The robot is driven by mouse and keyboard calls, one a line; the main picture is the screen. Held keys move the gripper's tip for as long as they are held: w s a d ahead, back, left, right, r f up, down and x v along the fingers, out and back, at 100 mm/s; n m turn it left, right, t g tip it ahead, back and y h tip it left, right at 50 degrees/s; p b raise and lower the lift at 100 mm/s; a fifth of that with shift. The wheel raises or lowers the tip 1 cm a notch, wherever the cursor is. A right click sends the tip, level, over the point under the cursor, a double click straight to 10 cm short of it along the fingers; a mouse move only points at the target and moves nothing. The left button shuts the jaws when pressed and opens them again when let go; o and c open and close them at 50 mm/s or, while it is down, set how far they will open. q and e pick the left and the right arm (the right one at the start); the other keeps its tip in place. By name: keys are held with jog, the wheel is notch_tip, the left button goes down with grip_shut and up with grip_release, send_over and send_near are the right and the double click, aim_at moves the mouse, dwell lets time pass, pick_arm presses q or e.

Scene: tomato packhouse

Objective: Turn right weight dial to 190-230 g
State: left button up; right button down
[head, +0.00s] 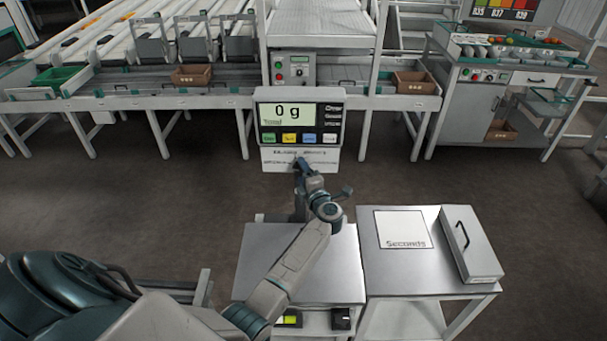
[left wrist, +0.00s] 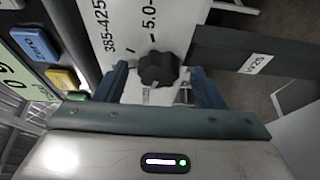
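The weight dial is a black lobed knob (left wrist: 157,68) on a white panel printed "385-425" and "5.0-" in the left wrist view. In the head view this panel (head: 325,161) sits below the scale display (head: 295,111), which reads "0 g"; the dial is hidden there behind my gripper. My left gripper (head: 301,163) is in front of the panel. In the left wrist view its blue fingers (left wrist: 159,82) are open, one on each side of the knob, with a gap visible on both sides. My right gripper is not in view.
Coloured buttons (head: 290,138) line the display's lower edge, close to the gripper.

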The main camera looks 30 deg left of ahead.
pick_arm(q)
jog(key=shift+s+d+f, duration=0.1)
jog(key=shift+s+d, duration=0.2)
jog(key=shift+d, duration=0.15)
jog(key=b+v, duration=0.3)
jog(key=v, duration=0.6)
jog(key=shift+s+d, duration=0.25)
